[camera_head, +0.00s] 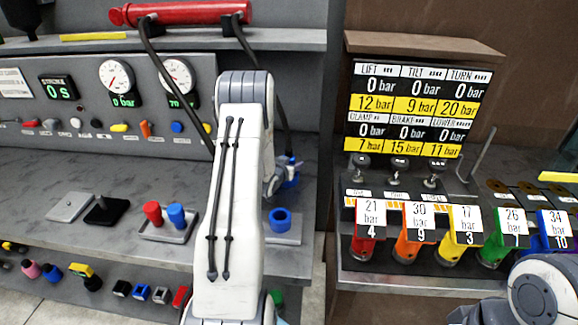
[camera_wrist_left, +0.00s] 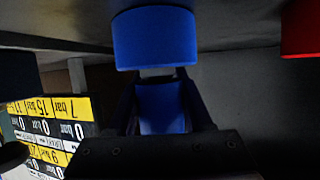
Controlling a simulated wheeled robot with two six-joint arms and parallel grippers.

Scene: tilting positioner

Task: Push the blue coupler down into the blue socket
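The blue coupler (camera_head: 291,181) is at the left gripper (camera_head: 284,172), behind my white left arm in the head view. In the left wrist view the coupler (camera_wrist_left: 161,108) sits between the dark fingers of the left gripper (camera_wrist_left: 160,100), which look shut on it. The blue socket (camera_head: 280,219) stands on a grey plate (camera_head: 288,237), below and apart from the coupler in the head view. In the upside-down wrist view the socket (camera_wrist_left: 154,38) looms large at the top; the gap to the coupler is hard to judge. My right gripper is out of view.
A tray (camera_head: 165,232) with red and blue pegs stands to the left. A black hose (camera_head: 160,65) hangs from the red cylinder (camera_head: 185,12). A gauge panel (camera_head: 130,90) is behind. A display stand (camera_head: 420,110) with coloured ports is at right.

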